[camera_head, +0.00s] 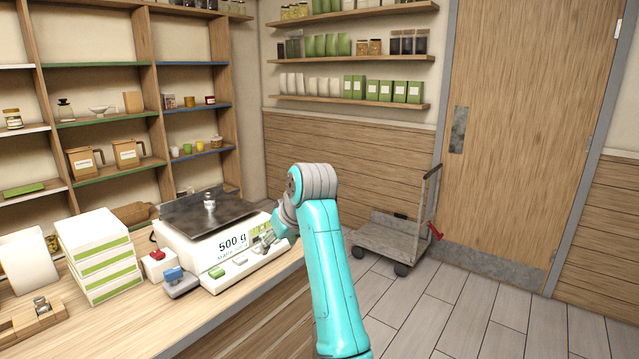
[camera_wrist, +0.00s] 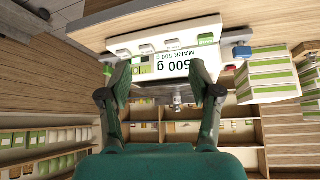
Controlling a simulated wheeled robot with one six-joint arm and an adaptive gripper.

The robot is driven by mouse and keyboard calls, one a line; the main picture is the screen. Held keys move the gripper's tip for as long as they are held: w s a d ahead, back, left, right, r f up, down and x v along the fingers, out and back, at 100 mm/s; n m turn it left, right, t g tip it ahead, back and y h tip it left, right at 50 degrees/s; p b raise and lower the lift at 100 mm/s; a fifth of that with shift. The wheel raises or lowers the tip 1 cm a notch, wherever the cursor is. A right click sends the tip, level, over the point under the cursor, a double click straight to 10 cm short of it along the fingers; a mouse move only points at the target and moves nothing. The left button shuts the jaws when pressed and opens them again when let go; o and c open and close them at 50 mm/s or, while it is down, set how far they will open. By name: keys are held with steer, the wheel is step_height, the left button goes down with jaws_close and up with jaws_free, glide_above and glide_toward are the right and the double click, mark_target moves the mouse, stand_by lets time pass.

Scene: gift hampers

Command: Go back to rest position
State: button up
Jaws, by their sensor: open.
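My gripper (camera_wrist: 163,84) is open in the wrist view, with its two fingers apart and nothing held between them. In the head view my gripper (camera_head: 268,237) is small and partly hidden by my arm, at the front right of the scale. The white scale (camera_head: 225,247) stands on the wooden counter and reads 500 g. A small metal weight (camera_head: 209,201) stands upright on its dark pan (camera_head: 180,214). In the wrist view the scale's display (camera_wrist: 180,65) appears upside down beyond the fingers.
White-and-green boxes (camera_head: 104,255) are stacked left of the scale. A blue-topped device (camera_head: 175,277) and a red-topped box (camera_head: 156,262) stand beside it. The wooden counter (camera_head: 190,338) ends at the right. A cart (camera_head: 390,242) stands on open floor near the door (camera_head: 510,130).

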steer(key=s+d+f+m+t, duration=0.1)
steer(key=s+d+f, duration=0.15)
steer(key=f, duration=0.65)
steer(key=s+d+f+m, duration=0.1)
steer(key=d+f, duration=0.2)
steer(key=f, duration=0.5)
steer(key=s+d+f+t, duration=0.1)
steer(key=s+d+f, duration=0.15)
steer(key=f, duration=0.65)
steer(key=s+d+f+m+t+h, duration=0.1)
steer(key=s+d+f, duration=0.3)
steer(key=s+f, duration=0.35)
steer(key=s+d+f+m+t, duration=0.1)
steer(key=s+d+f, duration=0.45)
steer(key=s, duration=0.25)
steer(key=s+d+f+m+t+h, duration=0.1)
steer(key=s+d, duration=0.3)
steer(key=s, duration=0.8)
steer(key=s+d+m+t+h, duration=0.1)
steer(key=s+d+t, duration=0.15)
steer(key=s, duration=0.95)
steer(key=s+d+r, duration=0.2)
steer(key=s+r, duration=0.5)
steer(key=s, duration=0.2)
steer(key=s+d+r+m+t+h, duration=0.1)
steer(key=s+r, duration=0.6)
steer(key=s, duration=0.2)
steer(key=shift+d+r, duration=0.25)
steer(key=shift+d, duration=0.1)
steer(key=shift+t, duration=0.25)
